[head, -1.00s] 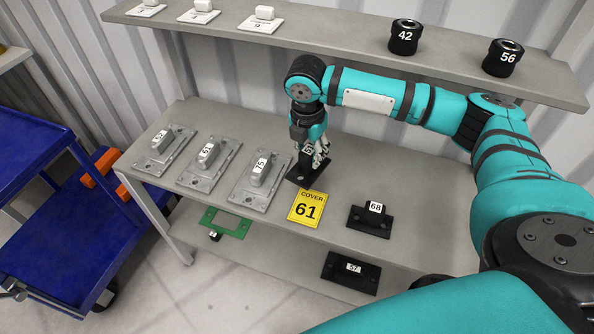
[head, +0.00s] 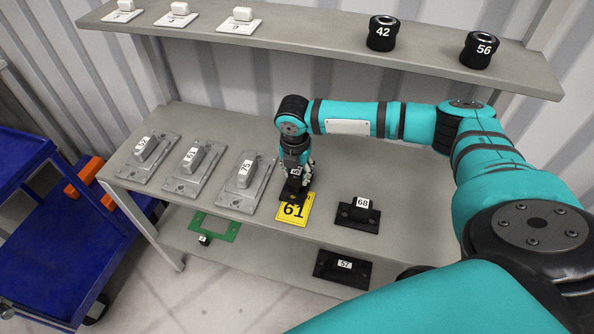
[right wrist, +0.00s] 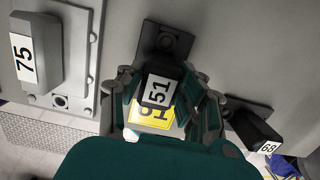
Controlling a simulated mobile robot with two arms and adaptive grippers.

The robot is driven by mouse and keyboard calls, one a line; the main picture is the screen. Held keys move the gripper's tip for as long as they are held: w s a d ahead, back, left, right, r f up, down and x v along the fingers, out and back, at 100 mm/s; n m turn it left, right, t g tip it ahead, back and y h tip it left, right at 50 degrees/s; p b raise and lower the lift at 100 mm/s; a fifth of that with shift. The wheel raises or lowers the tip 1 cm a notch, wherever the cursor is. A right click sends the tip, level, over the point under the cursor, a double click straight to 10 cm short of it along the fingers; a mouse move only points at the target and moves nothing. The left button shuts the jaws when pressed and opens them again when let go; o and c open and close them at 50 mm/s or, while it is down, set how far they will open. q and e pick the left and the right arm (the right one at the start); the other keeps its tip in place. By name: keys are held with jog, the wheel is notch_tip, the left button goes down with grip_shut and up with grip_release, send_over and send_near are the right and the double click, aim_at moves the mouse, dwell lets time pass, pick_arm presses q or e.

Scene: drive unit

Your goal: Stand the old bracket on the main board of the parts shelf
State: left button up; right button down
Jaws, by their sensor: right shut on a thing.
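My right gripper (head: 297,172) is shut on a black bracket (head: 290,193). In the right wrist view the bracket (right wrist: 165,40) shows the label 51 between the fingers. It is upright, over the main board (head: 365,172) of the parts shelf, beside the grey part 75. I cannot tell whether the base touches the board. My left gripper is not in view.
Grey parts 75 (head: 246,182), 61 (head: 190,170) and another stand left. Black bracket 68 (head: 357,215) stands right. Part 57 (head: 342,268) and a green frame (head: 214,226) lie on the lower board. The upper board (head: 310,43) overhangs behind.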

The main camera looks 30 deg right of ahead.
aim_at(295, 174)
jog(key=shift+f, duration=0.1)
jog(key=c, duration=0.9)
grip_release()
jog(key=shift+f, duration=0.1)
jog(key=r, duration=0.8)
jog(key=s+a+r+b, duration=0.1)
jog(key=r, duration=0.3)
